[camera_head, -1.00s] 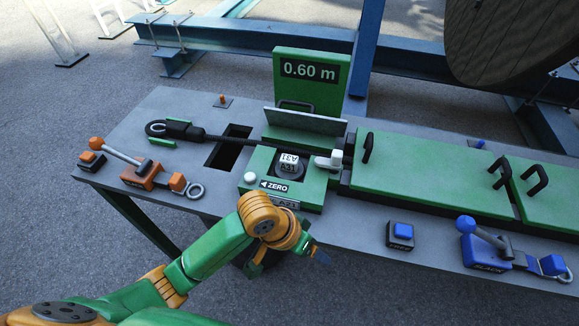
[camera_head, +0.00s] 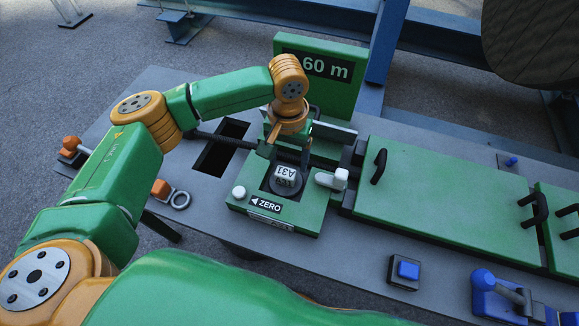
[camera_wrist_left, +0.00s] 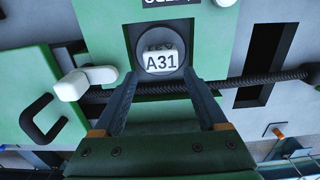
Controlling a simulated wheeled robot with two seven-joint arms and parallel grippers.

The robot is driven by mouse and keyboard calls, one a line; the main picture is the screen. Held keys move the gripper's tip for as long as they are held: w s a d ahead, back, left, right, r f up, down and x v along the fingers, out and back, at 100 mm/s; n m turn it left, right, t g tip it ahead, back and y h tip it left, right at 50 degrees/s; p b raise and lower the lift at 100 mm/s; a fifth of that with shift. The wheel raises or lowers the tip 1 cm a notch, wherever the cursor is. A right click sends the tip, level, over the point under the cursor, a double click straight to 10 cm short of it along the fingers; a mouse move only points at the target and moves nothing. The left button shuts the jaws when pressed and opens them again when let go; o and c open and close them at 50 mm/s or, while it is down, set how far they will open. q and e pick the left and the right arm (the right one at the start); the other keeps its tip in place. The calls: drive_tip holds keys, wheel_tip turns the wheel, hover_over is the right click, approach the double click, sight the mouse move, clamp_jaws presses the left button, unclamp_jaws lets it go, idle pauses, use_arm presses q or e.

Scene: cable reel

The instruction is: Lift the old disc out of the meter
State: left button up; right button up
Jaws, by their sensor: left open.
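The old disc (camera_head: 286,180), a dark round piece with a white tag reading A31, sits in the square recess of the green meter (camera_head: 306,216). In the left wrist view the disc (camera_wrist_left: 160,62) shows between and just beyond the fingertips. My left gripper (camera_head: 288,160) is open above the back side of the disc, pointing down; it also shows in the left wrist view (camera_wrist_left: 160,78). Its fingers stand apart with nothing between them. Whether they touch the disc I cannot tell. My right gripper is out of view.
A white lever (camera_head: 332,180) stands right of the disc, and a white knob (camera_head: 239,192) at the meter's left. The black cable (camera_wrist_left: 240,83) runs behind the meter. A green display (camera_head: 345,75) stands behind. A blue button (camera_head: 407,270) is at the front right.

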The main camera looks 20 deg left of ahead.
sight(286, 171)
use_arm(q)
drive_tip(key=f, duration=0.1)
drive_tip(key=s+f, duration=0.1)
drive_tip(key=f, duration=0.2)
drive_tip(key=shift+s+a, duration=0.15)
drive_tip(key=shift+s, duration=0.2)
drive_tip(key=shift+w+f, duration=0.3)
drive_tip(key=shift+w, duration=0.1)
drive_tip(key=shift+s+r, duration=0.1)
drive_tip(key=shift+s, duration=0.1)
clamp_jaws()
drive_tip(key=shift+w, duration=0.15)
drive_tip(key=shift+r, duration=0.1)
